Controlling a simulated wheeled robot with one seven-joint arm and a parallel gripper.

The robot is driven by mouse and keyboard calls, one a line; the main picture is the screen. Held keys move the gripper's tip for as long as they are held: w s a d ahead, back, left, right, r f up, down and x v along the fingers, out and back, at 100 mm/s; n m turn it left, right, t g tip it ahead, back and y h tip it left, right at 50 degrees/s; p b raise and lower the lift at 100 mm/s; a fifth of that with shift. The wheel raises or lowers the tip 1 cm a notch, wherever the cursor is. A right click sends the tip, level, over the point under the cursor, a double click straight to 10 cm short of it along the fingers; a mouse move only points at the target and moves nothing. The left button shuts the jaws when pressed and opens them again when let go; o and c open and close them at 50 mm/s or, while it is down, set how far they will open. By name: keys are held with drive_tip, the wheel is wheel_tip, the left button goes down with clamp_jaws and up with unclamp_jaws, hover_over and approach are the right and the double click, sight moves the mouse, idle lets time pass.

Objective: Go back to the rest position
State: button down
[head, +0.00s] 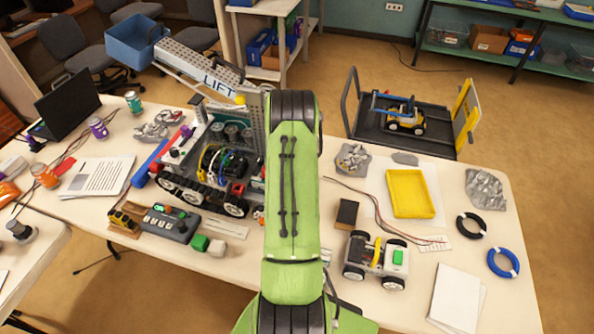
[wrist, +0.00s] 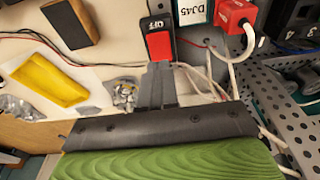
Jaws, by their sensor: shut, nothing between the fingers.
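My gripper (wrist: 159,72) shows in the wrist view. Its grey fingers are together, with nothing between them. The tips are close to a red rocker switch (wrist: 160,45) in a black housing marked OFF; I cannot tell whether they touch it. In the head view my green arm reaches up over the middle of the table, and my gripper is hidden behind it. A large tracked robot (head: 205,160) with a raised beam marked LIFT (head: 215,82) stands just left of my arm, partly hidden by it.
On the white table (head: 400,320) are a yellow tray (head: 410,193), a small wheeled robot (head: 376,260), a control box (head: 170,222), cable coils (head: 503,262) and a laptop (head: 68,104). A cart (head: 405,140) stands behind. In the wrist view, a perforated metal plate (wrist: 280,115) is close on the right.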

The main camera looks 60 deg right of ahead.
drive_tip(key=shift+r, duration=0.7)
